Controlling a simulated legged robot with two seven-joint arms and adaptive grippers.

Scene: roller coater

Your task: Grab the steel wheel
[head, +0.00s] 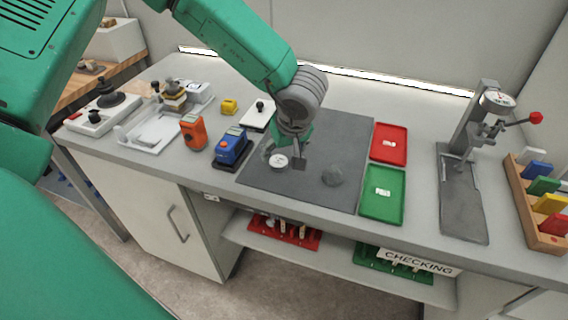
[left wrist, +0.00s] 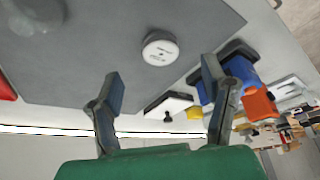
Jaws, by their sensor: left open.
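A round piece with a white, printed top (head: 278,161) sits on the dark grey mat (head: 340,140). A plain grey round disc (head: 332,176) lies on the mat to its right. I cannot tell for sure which is the steel wheel. My left gripper (head: 286,158) reaches down over the mat, close to the white-topped piece. In the left wrist view, the gripper (left wrist: 162,82) is open and empty. The white-topped piece (left wrist: 160,48) shows beyond and between its fingertips, apart from them. The grey disc (left wrist: 33,12) is partly cut off at upper left there. My right gripper is not in view.
A blue device (head: 231,148) and an orange one (head: 193,132) stand left of the mat. Red (head: 389,131) and green (head: 401,195) trays lie to its right. A lever stand (head: 463,185) stands further right. The mat's front part is clear.

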